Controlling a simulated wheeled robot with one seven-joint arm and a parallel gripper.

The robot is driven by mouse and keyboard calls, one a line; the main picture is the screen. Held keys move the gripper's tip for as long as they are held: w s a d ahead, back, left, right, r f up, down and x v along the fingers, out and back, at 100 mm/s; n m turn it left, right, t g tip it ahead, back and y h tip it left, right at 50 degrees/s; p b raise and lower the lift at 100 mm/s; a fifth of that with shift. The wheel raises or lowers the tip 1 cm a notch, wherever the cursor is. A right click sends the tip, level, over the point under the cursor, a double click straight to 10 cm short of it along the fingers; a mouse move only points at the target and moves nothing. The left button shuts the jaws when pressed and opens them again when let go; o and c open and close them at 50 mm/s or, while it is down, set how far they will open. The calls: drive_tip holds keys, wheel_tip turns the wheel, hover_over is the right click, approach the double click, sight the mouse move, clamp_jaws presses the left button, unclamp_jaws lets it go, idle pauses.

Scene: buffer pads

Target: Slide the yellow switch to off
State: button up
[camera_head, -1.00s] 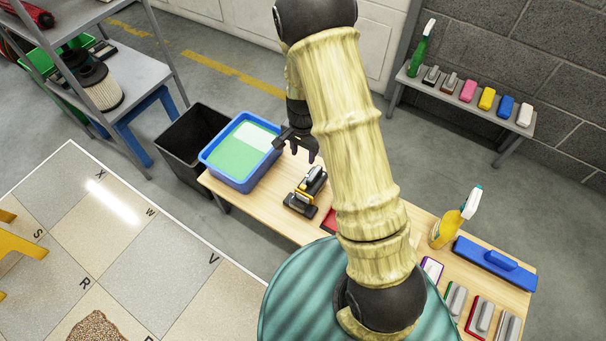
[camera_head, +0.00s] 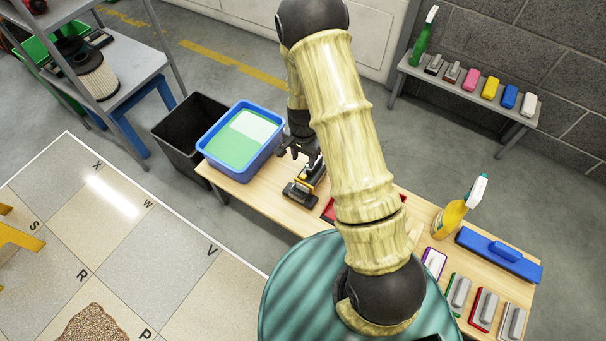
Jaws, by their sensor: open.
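A black, grey and yellow hand tool (camera_head: 304,186) lies on the wooden bench (camera_head: 262,203), just right of the blue tub. A yellow part shows on it. It is too small to tell whether this is the switch or which way it is set. My gripper (camera_head: 292,153) is open and empty, pointing down just above the tool's far end. I cannot tell whether the fingers touch it. My arm passes in front of the middle of the bench.
A blue tub (camera_head: 206,150) with green contents stands on the bench's left end, close to my gripper. A black bin (camera_head: 180,130) is beside it. A yellow spray bottle (camera_head: 452,217), a blue pad holder (camera_head: 497,258) and several small pads are on the bench's right part.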

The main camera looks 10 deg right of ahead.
sight(303, 175)
wheel_tip(303, 175, down, 9)
drive_tip(key=shift+r+b, duration=0.15)
drive_tip(key=shift+b, duration=1.1)
clamp_jaws()
